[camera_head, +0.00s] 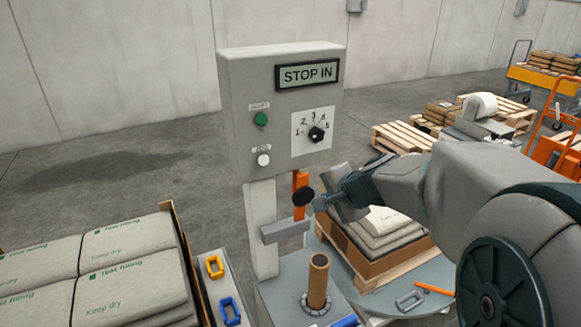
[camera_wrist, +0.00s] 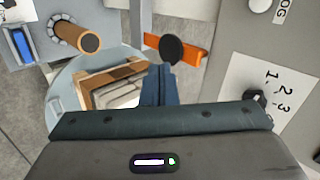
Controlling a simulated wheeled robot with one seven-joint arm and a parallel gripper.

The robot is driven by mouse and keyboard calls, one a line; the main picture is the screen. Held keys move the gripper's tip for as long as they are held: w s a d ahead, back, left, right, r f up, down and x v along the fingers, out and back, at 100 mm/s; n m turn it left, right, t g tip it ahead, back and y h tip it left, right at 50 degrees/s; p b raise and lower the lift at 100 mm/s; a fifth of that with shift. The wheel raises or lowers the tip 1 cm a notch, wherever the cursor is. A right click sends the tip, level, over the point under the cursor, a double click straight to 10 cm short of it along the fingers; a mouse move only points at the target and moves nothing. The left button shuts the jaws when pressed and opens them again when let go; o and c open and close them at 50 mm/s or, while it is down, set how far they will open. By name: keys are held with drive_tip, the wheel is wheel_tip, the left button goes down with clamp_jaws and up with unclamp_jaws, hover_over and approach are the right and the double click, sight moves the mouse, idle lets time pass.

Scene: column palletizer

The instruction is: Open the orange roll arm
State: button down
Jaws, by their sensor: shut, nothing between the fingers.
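The orange roll arm (camera_head: 300,181) is a short orange bar on the front of the grey post under the control box, upright in the head view.
The control box (camera_head: 283,110) reads "STOP IN" and has a dial and buttons. A brown core tube (camera_head: 318,280) stands upright below the arm. A wooden-sided stack of sacks (camera_head: 380,238) on a turntable lies behind my gripper. More sacks (camera_head: 90,265) stand at left.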

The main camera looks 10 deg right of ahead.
drive_tip(key=w+d+m, duration=0.2)
approach(302, 188)
drive_tip(key=shift+t, duration=0.4)
drive_tip(key=f, duration=0.1)
drive_tip(key=w+a+f, duration=0.1)
drive_tip(key=f, duration=0.1)
drive_tip(key=w+f, duration=0.1)
drive_tip(key=shift+w+a+f, duration=0.2)
drive_tip(key=shift+w+f, duration=0.05)
drive_tip(key=shift+f, duration=0.05)
drive_tip(key=shift+w+a, duration=0.25)
drive_tip(key=shift+w, duration=0.55)
